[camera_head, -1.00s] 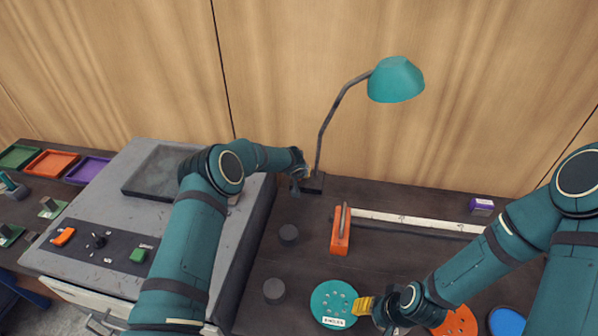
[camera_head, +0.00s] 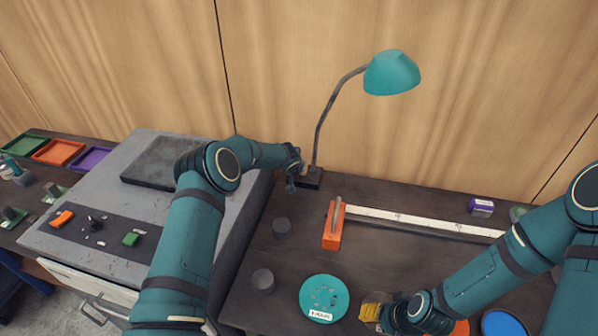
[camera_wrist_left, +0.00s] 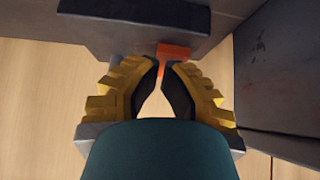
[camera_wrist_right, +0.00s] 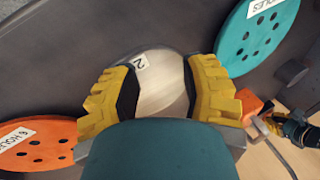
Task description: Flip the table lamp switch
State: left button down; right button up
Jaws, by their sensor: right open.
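The table lamp has a teal shade (camera_head: 391,73), a bent grey stem and a dark base (camera_head: 310,179) on the bench by the wooden wall. My left gripper (camera_head: 293,178) is beside the base, at its left. In the left wrist view my left gripper's fingertips (camera_wrist_left: 161,66) are drawn close together. A small orange T-shaped piece (camera_wrist_left: 178,52), which looks like the lamp switch, is at the tips; whether they touch or hold it is unclear. My right gripper (camera_head: 372,310) is open and low over the bench, apart from the lamp.
A grey machine (camera_head: 70,232) stands left of the lamp. An orange-handled square (camera_head: 333,230) and a long ruler (camera_head: 420,222) lie on the bench. A teal disc (camera_head: 324,294) is near my right gripper; a pale disc (camera_wrist_right: 160,85) lies beyond its fingers.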

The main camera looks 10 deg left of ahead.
pick_arm(q)
jog(key=shift+w+a+f, duration=0.15)
jog(key=shift+w+a, duration=0.05)
jog(key=shift+w+r, duration=0.45)
jog(key=shift+w, duration=0.05)
jog(key=shift+d, duration=0.1)
jog(key=shift+b, duration=0.3)
jog(key=shift+v, duration=0.85)
jog(key=v, duration=0.6)
jog(key=shift+s+r, duration=0.25)
jog(key=shift+s, duration=0.05)
jog(key=shift+r, duration=0.1)
